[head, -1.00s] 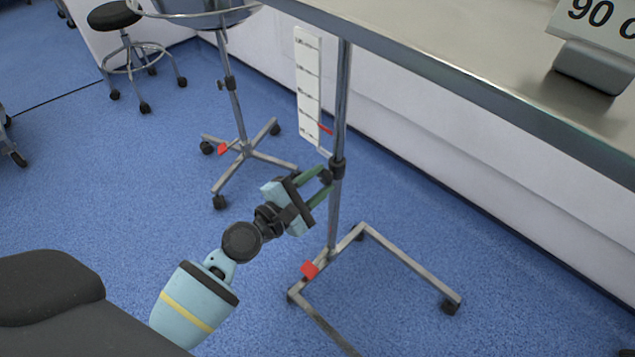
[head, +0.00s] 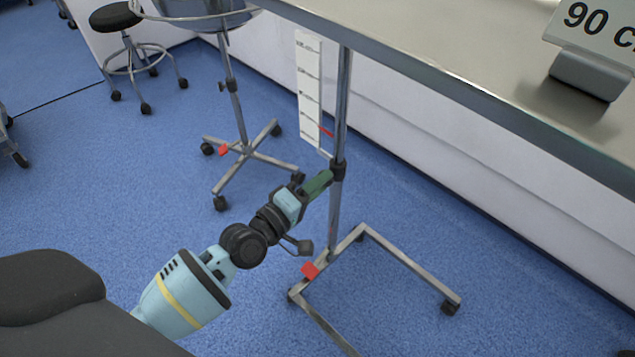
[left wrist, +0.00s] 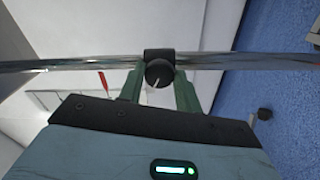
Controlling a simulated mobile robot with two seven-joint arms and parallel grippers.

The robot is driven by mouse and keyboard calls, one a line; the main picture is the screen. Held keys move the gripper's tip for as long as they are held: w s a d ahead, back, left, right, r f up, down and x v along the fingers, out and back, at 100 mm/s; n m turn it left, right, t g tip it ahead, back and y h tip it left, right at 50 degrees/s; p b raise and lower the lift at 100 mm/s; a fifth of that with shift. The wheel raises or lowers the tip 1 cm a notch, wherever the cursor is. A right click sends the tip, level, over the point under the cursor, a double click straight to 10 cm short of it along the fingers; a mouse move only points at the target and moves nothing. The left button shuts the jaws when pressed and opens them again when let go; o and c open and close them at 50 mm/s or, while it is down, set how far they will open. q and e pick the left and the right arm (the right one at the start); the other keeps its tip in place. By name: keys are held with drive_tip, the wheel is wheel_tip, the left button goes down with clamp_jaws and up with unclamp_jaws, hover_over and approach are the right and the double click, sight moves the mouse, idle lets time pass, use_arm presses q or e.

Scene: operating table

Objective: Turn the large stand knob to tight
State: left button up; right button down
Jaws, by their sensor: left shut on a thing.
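The large stand's chrome pole (head: 341,110) rises from its wheeled base (head: 408,265) to the table top. A black collar (head: 339,169) sits on the pole. In the left wrist view the collar's round black knob (left wrist: 159,73) shows a pale pointer line, tilted to the lower left. My left gripper (head: 325,180) is at the collar, its green fingers (left wrist: 160,85) on either side of the knob. It is shut on the knob. In the head view the fingers hide the knob. My right gripper is in neither view.
A white scale strip (head: 309,90) with a red pointer (head: 326,131) hangs beside the pole. The steel table top (head: 480,60) overhangs at the upper right. A smaller wheeled stand (head: 240,120) and a black stool (head: 116,17) stand behind on the left.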

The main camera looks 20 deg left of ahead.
use_arm(q)
drive_tip(key=shift+a+m+p, duration=0.1)
drive_tip(key=shift+m+p, duration=2.15)
drive_tip(key=shift+m, duration=4.05)
drive_tip(key=o, duration=1)
drive_tip(key=shift+c, duration=0.2)
